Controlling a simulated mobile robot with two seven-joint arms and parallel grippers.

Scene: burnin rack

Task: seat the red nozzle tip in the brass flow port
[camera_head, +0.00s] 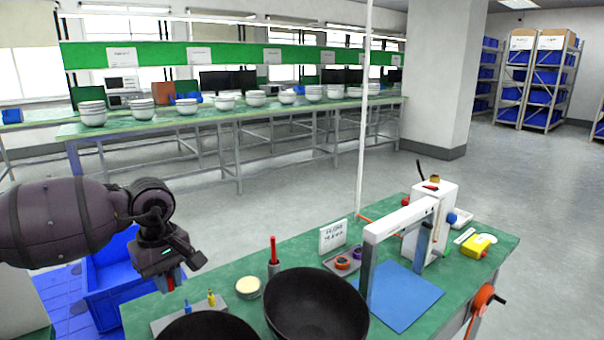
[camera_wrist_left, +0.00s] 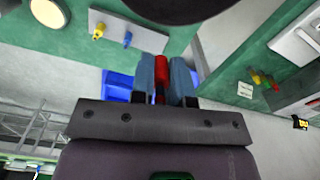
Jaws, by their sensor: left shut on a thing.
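My left gripper (camera_head: 170,281) hangs at the left, just off the left edge of the green bench. A yellow, brass-like port (camera_head: 211,298) stands upright on a grey plate (camera_head: 168,324), beside a blue fitting (camera_head: 187,307). The same yellow port shows in the left wrist view (camera_wrist_left: 98,31), apart from the gripper. The nozzle tip is clear of the port. My right gripper is not in view.
Two black bowls, one (camera_head: 316,306) large and near, stand by the plate. A cream-topped jar (camera_head: 248,287) and a red-handled tool in a holder (camera_head: 273,252) stand nearby. A white frame (camera_head: 400,217) rises near a blue mat (camera_head: 405,296). Blue bins (camera_head: 112,275) lie below the gripper.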

